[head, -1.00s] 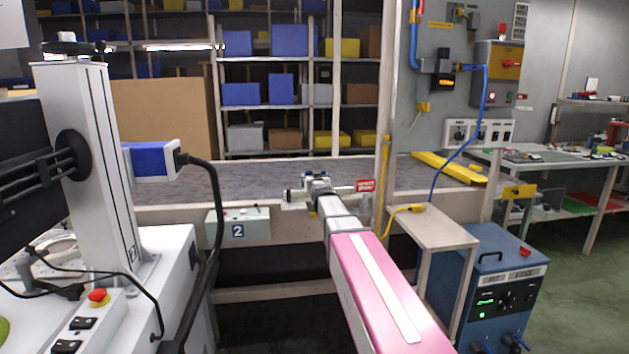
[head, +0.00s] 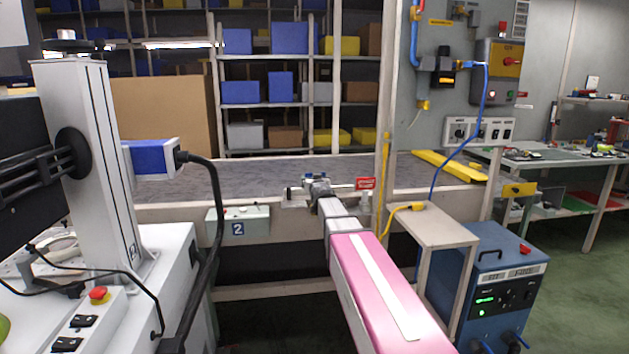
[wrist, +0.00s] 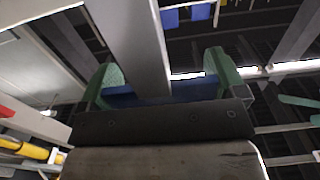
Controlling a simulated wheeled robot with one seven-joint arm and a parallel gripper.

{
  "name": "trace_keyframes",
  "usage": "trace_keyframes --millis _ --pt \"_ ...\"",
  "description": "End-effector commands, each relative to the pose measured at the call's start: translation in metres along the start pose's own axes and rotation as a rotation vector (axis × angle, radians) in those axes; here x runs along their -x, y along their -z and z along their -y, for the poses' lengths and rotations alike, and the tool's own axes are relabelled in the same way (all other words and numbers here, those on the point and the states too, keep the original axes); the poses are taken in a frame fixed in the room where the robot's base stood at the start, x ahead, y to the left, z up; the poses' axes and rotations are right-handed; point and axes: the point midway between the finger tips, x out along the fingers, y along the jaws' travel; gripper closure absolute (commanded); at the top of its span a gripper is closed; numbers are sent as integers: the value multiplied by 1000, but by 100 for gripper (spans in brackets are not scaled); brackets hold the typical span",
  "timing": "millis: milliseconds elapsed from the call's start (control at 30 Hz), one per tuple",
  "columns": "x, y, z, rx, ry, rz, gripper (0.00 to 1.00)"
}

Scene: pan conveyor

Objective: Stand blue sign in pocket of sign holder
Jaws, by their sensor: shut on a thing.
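My gripper (head: 312,184) is at the edge of the conveyor, seen small and from behind in the head view. In the wrist view its two green fingertips (wrist: 165,88) are shut on the blue sign (wrist: 190,91), which shows as a dark blue strip between them. Most of the sign is hidden by the gripper body. A grey bar (wrist: 130,40) runs down the wrist view to the blue strip; I cannot tell whether it touches. I cannot make out the sign holder or its pocket surely in either view.
A small red sign (head: 366,184) stands right of my gripper near the upright post (head: 385,120). A grey box marked 2 (head: 238,226) hangs on the conveyor front, left of the arm. A side table (head: 432,226) and blue cabinet (head: 492,290) stand to the right.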

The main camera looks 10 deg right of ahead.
Motion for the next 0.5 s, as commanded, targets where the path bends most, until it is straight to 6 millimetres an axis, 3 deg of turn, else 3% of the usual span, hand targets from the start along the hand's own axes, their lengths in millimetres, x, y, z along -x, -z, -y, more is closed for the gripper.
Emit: trace_keyframes --millis 500 --pt "0 -11 0 0 0 -1 36"
